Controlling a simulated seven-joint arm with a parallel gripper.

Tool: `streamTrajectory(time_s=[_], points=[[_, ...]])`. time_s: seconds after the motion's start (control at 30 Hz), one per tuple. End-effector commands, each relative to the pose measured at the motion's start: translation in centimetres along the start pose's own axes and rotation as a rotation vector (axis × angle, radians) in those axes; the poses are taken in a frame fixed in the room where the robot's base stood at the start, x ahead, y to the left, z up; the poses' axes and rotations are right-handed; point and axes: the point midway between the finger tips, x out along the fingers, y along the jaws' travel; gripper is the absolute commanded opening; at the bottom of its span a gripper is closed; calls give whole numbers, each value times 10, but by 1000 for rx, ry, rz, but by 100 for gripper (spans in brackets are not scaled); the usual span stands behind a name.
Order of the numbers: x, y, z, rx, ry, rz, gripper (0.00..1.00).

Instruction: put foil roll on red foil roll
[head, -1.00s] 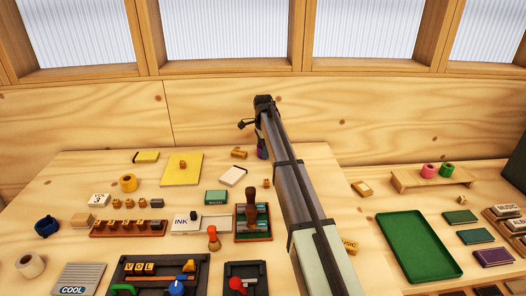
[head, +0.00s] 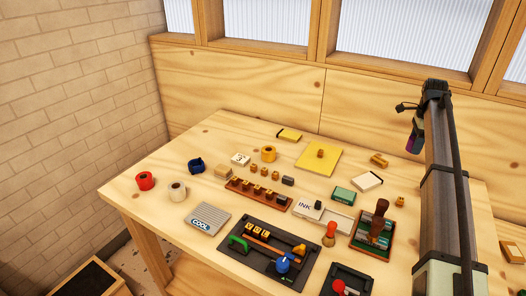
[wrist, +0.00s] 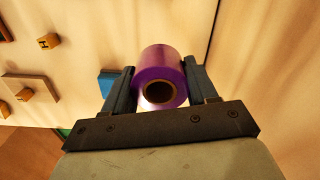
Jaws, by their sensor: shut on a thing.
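The red foil roll (head: 145,180) stands on the left end of the table in the head view, with nothing on top of it. My gripper (wrist: 159,82) is shut on a purple foil roll (wrist: 157,62), one finger on each side, with the roll's open core facing the wrist camera. In the head view the purple roll (head: 413,143) hangs under the gripper's end at the right, far from the red roll. The gripper's fingers are too small to make out there.
A grey COOL block (head: 207,218), a type rack (head: 258,195) and a dark tool tray (head: 268,254) fill the middle. The far left table corner is clear.

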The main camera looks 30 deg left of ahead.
Motion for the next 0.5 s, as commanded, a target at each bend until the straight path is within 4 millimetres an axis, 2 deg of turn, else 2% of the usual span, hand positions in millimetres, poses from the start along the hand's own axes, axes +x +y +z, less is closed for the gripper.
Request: streamTrajectory(time_s=[0.13,0.23,0.5], points=[[0,-2,19,-21,0,0,24],[0,-3,48,-52,0,0,24],[-2,0,161,-177,0,-2,24]])
